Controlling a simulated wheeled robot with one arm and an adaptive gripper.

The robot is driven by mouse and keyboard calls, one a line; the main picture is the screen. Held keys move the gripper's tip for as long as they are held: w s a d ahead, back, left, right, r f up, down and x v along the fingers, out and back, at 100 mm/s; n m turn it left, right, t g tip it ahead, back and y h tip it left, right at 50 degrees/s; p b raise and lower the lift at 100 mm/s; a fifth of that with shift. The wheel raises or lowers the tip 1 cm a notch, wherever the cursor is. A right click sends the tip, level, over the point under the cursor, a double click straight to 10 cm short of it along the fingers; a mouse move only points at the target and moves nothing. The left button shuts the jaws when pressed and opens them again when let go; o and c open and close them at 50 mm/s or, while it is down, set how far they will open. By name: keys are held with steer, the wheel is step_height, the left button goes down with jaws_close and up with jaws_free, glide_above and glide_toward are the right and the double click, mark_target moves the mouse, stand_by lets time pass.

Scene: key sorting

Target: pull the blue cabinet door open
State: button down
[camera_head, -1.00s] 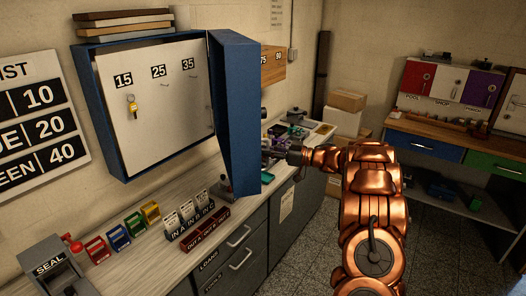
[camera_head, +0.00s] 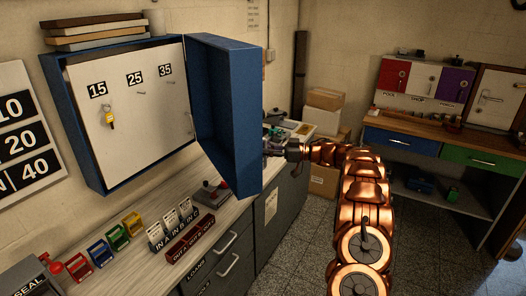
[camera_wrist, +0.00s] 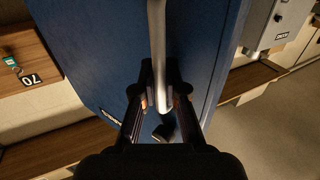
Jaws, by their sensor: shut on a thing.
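The blue cabinet door (camera_head: 228,115) stands swung well out from the wall cabinet (camera_head: 85,125), hinged at the cabinet's right side. In the wrist view, the door's blue face (camera_wrist: 95,50) fills the middle, with a pale vertical bar handle (camera_wrist: 157,40) on it. My gripper (camera_wrist: 158,98) is shut on the lower part of that handle. In the head view, my gripper (camera_head: 280,148) is at the door's outer right side, and the door hides its fingertips. The cabinet's white inside panel shows hooks labelled 15, 25 and 35, with a yellow-tagged key (camera_head: 109,117) under 15.
A counter (camera_head: 150,265) below holds card trays, coloured racks and a stamp. Grey drawers (camera_head: 228,262) front it. At the right, a wooden bench (camera_head: 430,138) carries red, white and purple small doors. Boxes (camera_head: 322,115) stand in the back corner. The floor between is clear.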

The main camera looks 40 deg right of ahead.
steer(key=shift+w+d, duration=0.2)
steer(key=shift+d, duration=0.75)
steer(key=c, duration=1.2)
jaws_free()
steer(key=shift+d, duration=0.1)
steer(key=v, duration=0.7)
steer(key=shift+d, duration=0.25)
